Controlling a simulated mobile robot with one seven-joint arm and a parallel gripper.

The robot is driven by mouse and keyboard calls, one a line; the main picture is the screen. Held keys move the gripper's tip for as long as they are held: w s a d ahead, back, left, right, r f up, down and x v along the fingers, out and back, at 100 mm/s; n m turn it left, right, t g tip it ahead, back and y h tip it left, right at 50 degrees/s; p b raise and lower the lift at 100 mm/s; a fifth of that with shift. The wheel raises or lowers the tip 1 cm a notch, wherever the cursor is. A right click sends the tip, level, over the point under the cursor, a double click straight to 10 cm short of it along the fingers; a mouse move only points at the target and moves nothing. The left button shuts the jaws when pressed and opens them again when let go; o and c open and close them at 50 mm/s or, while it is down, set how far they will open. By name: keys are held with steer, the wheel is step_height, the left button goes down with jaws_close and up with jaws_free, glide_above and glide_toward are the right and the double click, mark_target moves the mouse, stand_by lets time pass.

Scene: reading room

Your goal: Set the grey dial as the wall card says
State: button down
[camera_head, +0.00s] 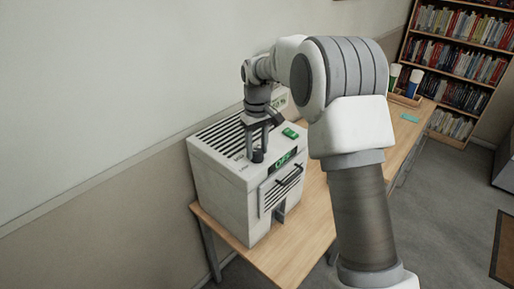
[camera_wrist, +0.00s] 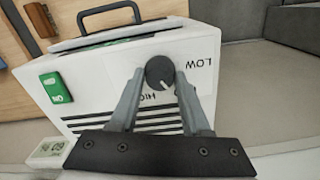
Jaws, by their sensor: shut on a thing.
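The dark grey dial (camera_wrist: 160,71) sits on top of a white box-shaped machine (camera_head: 222,188); in the head view the dial (camera_head: 258,156) is small under my gripper. My gripper (camera_wrist: 158,76) is shut on the dial, one finger on each side. A light pointer line on the dial points toward the lower right in the wrist view.
The machine has a green switch (camera_head: 290,132), a green display (camera_head: 284,158), a dark handle (camera_head: 289,176) and vent slots. It stands on a wooden table (camera_head: 290,254) against the wall. Cups in a tray (camera_head: 405,99) and a bookshelf (camera_head: 462,60) are further back.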

mark_target(257, 151)
steer(key=shift+c, duration=1.8)
jaws_free()
steer(key=shift+r, duration=0.1)
step_height(257, 151, up, 17)
steer(key=shift+r, duration=0.15)
